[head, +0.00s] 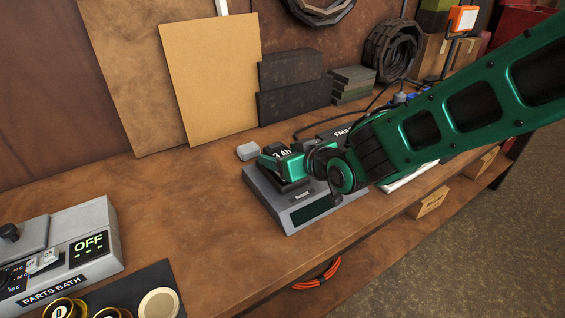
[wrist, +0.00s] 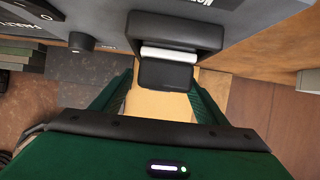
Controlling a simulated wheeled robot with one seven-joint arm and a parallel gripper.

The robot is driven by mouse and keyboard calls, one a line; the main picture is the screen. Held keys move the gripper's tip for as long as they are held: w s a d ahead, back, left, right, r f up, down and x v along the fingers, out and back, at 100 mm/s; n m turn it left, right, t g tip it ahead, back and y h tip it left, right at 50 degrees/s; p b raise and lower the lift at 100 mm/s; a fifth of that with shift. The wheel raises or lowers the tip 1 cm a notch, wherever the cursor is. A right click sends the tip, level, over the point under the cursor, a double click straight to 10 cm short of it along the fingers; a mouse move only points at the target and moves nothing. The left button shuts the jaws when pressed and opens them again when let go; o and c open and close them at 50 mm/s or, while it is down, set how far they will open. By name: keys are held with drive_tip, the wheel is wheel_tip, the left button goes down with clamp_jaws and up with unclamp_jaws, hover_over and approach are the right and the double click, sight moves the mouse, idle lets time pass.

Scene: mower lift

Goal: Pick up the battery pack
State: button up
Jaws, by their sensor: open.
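The battery pack (head: 284,153) is a dark block marked "3 Ah", standing on a grey bench unit (head: 292,216) in the head view. My green gripper and wrist partly cover it there. In the wrist view the dark battery pack (wrist: 165,74), with a pale band across it, shows ahead of my palm. My gripper (wrist: 160,84) is open, with one green finger on each side of the block's near end. The gap to each finger looks clear, and I cannot see contact.
A small grey block (head: 247,151) lies left of the unit. The parts bath (head: 78,245) is at far left. A tan board (head: 210,80) leans on the wall. The bench between bath and unit is clear.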

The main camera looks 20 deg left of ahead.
drive_tip(key=shift+r, duration=0.1)
drive_tip(key=c, duration=1.6)
